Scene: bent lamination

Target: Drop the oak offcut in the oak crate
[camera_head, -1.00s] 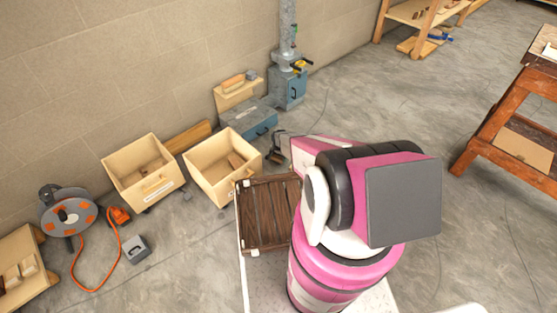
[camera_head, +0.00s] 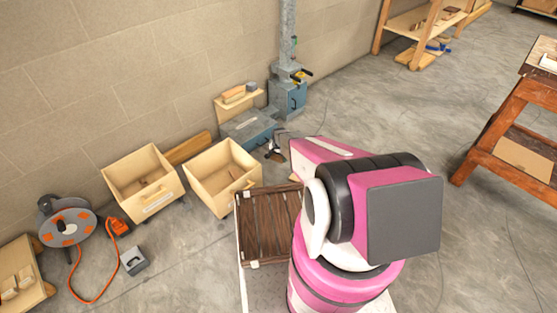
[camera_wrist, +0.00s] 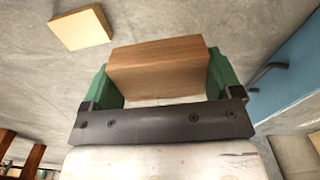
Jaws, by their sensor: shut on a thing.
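In the wrist view my gripper (camera_wrist: 160,82) has its green fingers closed on the two ends of a brown wooden block, the oak offcut (camera_wrist: 158,66). In the head view the gripper and the block are not clearly visible, as my pink arm covers that area. Two open pale wooden crates stand on the floor by the wall, a left crate (camera_head: 158,198) and a right crate (camera_head: 212,200). The left one has a white label on its front, too small to read. I cannot tell which is the oak crate.
A blue toolbox (camera_head: 252,128) and a blue machine base (camera_head: 287,98) stand beyond the right crate. A dark slatted tray (camera_head: 268,228) sits in front of me. A red-brown bench (camera_head: 500,120) stands at right.

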